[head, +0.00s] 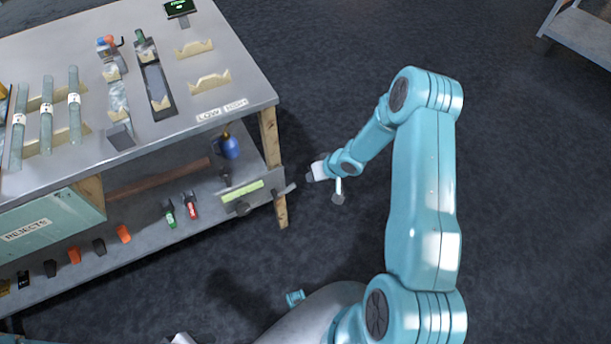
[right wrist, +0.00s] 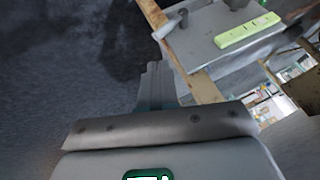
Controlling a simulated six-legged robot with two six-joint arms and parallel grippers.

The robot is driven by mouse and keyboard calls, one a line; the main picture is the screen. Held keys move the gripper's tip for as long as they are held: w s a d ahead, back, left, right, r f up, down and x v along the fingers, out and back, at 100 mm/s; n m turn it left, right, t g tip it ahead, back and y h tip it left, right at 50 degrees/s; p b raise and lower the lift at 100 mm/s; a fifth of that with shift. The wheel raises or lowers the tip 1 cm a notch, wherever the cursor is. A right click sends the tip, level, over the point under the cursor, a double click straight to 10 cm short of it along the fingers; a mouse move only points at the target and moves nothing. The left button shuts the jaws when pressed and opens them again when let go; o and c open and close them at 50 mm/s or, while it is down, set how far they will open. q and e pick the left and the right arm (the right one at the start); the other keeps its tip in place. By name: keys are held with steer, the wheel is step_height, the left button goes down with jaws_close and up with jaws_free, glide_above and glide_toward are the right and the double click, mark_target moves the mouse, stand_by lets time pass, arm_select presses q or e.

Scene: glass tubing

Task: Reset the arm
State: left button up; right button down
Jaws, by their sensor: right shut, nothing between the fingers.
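My right arm rises at the right of the head view, and its forearm bends down and left. My right gripper (head: 311,178) hangs over the dark floor, just right of the bench's front corner leg, apart from it. In the right wrist view its fingers (right wrist: 157,82) are together with nothing between them. At the bottom edge of the head view a small white and grey piece shows, perhaps part of my left gripper (head: 180,339). It is cut off, so its jaws cannot be made out.
The grey bench (head: 215,75) bears glass tubes (head: 46,115) and tan notched supports (head: 210,80). Its lower shelf (head: 150,225) holds a blue bottle (head: 229,147), a teal REJECTS bin (head: 50,222) and a grey plate with a yellow-green strip (head: 242,191). Open floor lies right of the bench.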

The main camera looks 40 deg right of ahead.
stand_by(0.6)
steer(key=s+a+r+n+g+y+p, duration=0.15)
steer(key=a+r+p, duration=0.25)
steer(key=a, duration=0.7)
steer(key=s+a+r+g+y+p, duration=0.15)
steer(key=a+r+p, duration=0.3)
steer(key=a, duration=0.55)
steer(key=s+a+r+g+h+p, duration=0.1)
steer(key=s+a+g, duration=0.2)
steer(key=s, duration=1.2)
steer(key=a, duration=0.3)
steer(key=shift+r, duration=0.15)
steer(key=shift+d, duration=0.15)
